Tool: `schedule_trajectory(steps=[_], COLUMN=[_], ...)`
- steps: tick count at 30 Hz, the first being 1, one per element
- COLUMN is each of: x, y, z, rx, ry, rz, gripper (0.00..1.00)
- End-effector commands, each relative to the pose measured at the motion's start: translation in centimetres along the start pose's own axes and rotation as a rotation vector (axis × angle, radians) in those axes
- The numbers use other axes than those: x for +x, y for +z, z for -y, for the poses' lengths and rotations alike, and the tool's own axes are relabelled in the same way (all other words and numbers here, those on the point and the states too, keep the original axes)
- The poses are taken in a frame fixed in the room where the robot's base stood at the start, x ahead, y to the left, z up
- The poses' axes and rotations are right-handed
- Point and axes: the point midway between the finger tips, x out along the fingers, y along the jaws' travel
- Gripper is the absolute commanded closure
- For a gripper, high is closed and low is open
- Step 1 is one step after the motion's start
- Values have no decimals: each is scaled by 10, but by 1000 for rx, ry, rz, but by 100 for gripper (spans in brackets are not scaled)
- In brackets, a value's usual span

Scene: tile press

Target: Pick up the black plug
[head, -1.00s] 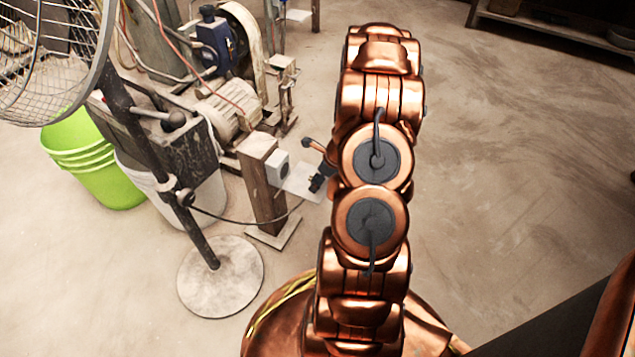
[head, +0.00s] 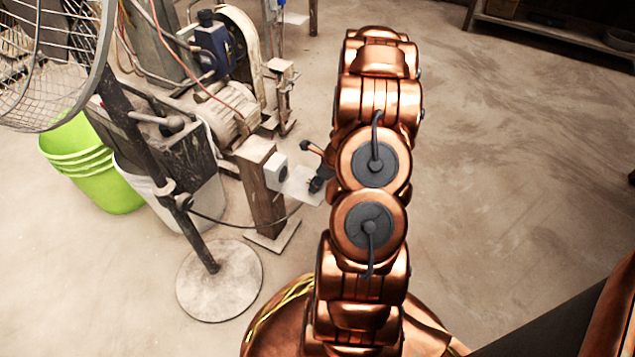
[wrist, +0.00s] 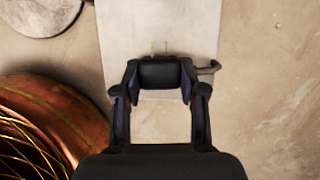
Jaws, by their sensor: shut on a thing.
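The black plug (wrist: 160,74) is between my gripper's fingertips (wrist: 160,80) in the wrist view. My gripper is shut on it, one finger on each side. Two brass prongs point away from my gripper, toward the top of the picture. A short dark piece, perhaps the cord, sticks out at the right. A pale plate (wrist: 158,28) lies behind the plug; I cannot tell whether they touch. In the head view my gripper (head: 319,182) shows small and dark beside my arm, over the plate (head: 301,187). The plug cannot be made out there.
A wooden post (head: 264,200) with a grey socket box (head: 278,166) stands left of my gripper. A fan on a round base (head: 219,279), a green bucket (head: 95,170) and machinery (head: 228,115) are further left. The floor at right is clear.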

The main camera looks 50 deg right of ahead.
Motion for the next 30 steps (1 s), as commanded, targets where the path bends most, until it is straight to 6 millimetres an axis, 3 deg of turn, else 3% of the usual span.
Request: schedule_trajectory(steps=[10, 20, 30], x=[-37, -40, -52], y=[16, 0, -18], z=[0, -28, -68], rx=[0, 5, 5], ry=[0, 0, 3], rz=[1, 2, 2], gripper=[94, 94, 94])
